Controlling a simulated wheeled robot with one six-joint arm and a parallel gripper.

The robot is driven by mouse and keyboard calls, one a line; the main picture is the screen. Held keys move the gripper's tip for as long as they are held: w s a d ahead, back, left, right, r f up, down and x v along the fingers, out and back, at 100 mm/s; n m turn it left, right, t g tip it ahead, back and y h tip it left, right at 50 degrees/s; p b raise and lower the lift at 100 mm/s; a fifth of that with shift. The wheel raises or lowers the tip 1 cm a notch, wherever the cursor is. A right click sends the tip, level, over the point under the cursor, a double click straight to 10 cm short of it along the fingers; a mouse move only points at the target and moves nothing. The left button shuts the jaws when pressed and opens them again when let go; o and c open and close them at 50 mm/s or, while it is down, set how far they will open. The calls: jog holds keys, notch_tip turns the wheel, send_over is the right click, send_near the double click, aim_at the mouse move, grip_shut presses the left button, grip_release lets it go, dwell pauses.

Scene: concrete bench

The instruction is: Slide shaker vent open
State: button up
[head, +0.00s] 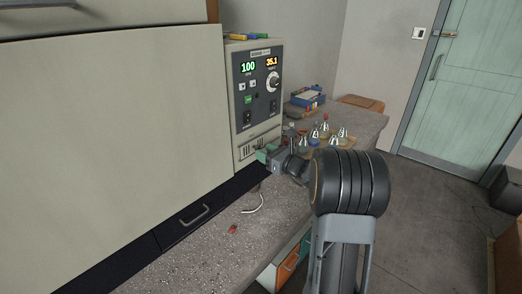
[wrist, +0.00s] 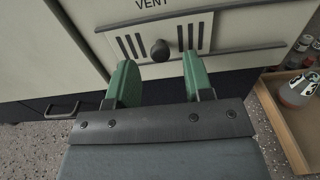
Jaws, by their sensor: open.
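The shaker (head: 258,95) is a large beige cabinet with a control panel showing lit digits 100 and 35.1. Its vent (wrist: 160,38) is low on the front, under the word VENT, with dark vertical slots left and right of a round dark knob (wrist: 160,50). A horizontal rail runs along the vent's lower edge. My gripper (wrist: 158,80) is open, its green fingers apart and pointing at the vent, with the knob between them in the wrist view. Nothing shows between the fingers except the vent front. In the head view my gripper (head: 265,152) covers part of the vent area.
Several flasks (head: 322,132) stand in a wooden tray (wrist: 280,124) right of the shaker. A dark drawer handle (wrist: 62,108) lies below left. A red item (head: 233,229) and a curved pale item (head: 255,203) lie on the speckled bench (head: 190,262).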

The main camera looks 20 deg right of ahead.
aim_at(256, 147)
jog(key=shift+x, duration=1.2)
jog(key=shift+c, duration=0.5)
grip_shut()
